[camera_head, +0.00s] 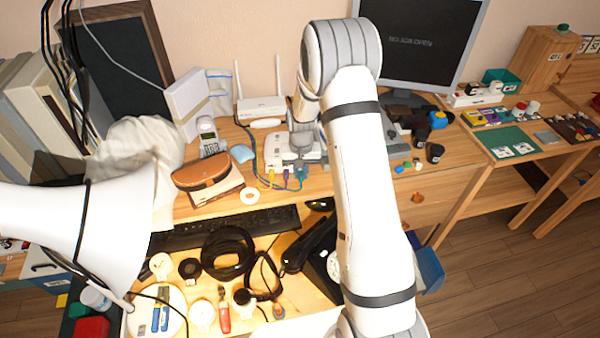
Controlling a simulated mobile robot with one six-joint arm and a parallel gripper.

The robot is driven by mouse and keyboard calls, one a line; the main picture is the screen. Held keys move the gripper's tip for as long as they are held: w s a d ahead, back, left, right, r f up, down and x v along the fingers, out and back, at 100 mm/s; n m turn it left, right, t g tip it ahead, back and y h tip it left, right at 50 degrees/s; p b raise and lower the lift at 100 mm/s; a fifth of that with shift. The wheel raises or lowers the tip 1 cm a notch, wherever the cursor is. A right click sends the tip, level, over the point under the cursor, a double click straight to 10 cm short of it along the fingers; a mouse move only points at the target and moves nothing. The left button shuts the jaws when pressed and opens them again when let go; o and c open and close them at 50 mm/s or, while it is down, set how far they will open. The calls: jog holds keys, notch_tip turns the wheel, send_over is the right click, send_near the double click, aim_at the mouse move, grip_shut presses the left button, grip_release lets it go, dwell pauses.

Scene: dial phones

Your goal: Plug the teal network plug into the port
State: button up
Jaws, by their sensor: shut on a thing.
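The teal network plug (302,173) is small in the head view, at the front right of a white device (272,148) on the desk. A yellow plug (270,176) and a purple plug (287,173) sit to its left along the device's front edge. My gripper (300,165) points down at the device's front right and is shut on the teal plug. My wrist and gripper cover part of the device. The port itself is too small and hidden to make out, and I cannot tell whether the plug is inside it.
A white router (262,107) with two antennas stands behind. A monitor (425,35) stands back right. A dark keyboard (225,228) and coiled black cable (229,253) lie in front. A white lamp shade (85,235) fills the lower left.

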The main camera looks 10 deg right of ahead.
jog(key=shift+w, duration=0.35)
jog(key=o, duration=0.9)
jog(key=shift+c, duration=0.2)
notch_tip(320, 180, up, 8)
jog(key=shift+d+f+b, duration=0.1)
jog(key=shift+b, duration=0.4)
jog(key=s+r+n+t, duration=0.2)
jog(key=s+r, duration=1.6)
jog(key=s, duration=1.2)
jog(key=shift+a+r+t, duration=0.25)
jog(key=shift+a+t, duration=0.05)
jog(key=shift+t, duration=0.1)
